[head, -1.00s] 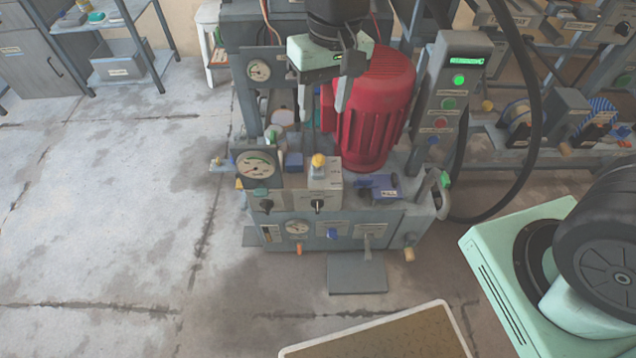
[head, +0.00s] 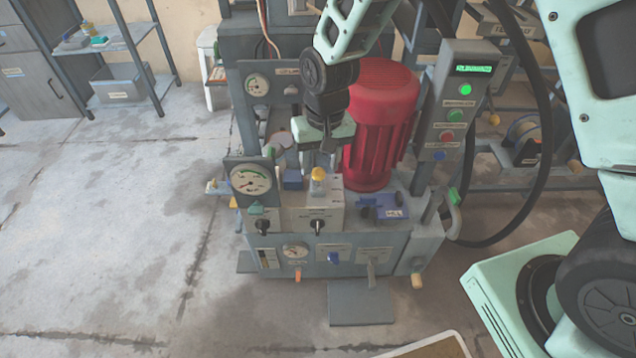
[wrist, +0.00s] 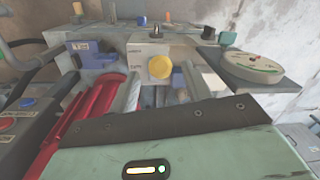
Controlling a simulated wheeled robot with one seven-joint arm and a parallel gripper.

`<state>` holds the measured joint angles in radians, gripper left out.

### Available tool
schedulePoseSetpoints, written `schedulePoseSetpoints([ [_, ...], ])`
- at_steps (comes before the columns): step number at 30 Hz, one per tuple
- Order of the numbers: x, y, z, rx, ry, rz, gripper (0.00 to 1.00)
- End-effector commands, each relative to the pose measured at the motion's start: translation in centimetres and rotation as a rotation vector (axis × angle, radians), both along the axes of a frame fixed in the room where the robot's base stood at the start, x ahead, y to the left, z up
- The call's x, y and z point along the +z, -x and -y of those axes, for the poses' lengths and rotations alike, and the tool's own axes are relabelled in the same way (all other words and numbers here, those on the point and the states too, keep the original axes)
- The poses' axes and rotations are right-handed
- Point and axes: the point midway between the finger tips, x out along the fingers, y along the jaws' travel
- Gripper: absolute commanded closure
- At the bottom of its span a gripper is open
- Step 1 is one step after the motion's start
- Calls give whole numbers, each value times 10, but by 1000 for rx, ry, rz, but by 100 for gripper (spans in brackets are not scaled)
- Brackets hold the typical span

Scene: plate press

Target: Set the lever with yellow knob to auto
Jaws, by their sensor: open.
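The yellow knob (head: 318,174) tops a short lever on a light grey labelled box (head: 325,215) at the front of the press. In the wrist view the yellow knob (wrist: 160,67) is near the middle, just beyond the front edge of my gripper's housing. The label's writing is too small to read. My gripper (head: 325,160) points down just behind the knob in the head view, with its fingers partly hidden. In the wrist view the grey fingers of my gripper (wrist: 160,90) stand apart, with the knob between their lines and nothing held. I cannot tell whether they touch it.
A round gauge (head: 251,176) stands left of the box, also in the wrist view (wrist: 252,68). A blue block (head: 385,207) sits to its right. The red motor (head: 380,130) rises close behind. A button panel (head: 453,120) and a black hose stand right. Floor at left is clear.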

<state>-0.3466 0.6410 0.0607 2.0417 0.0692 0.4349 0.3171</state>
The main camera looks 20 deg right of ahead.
Motion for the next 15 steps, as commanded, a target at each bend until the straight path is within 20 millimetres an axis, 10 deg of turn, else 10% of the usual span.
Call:
schedulePoseSetpoints([
  [15, -60, 0, -5, 1, 0, 0, 51],
])
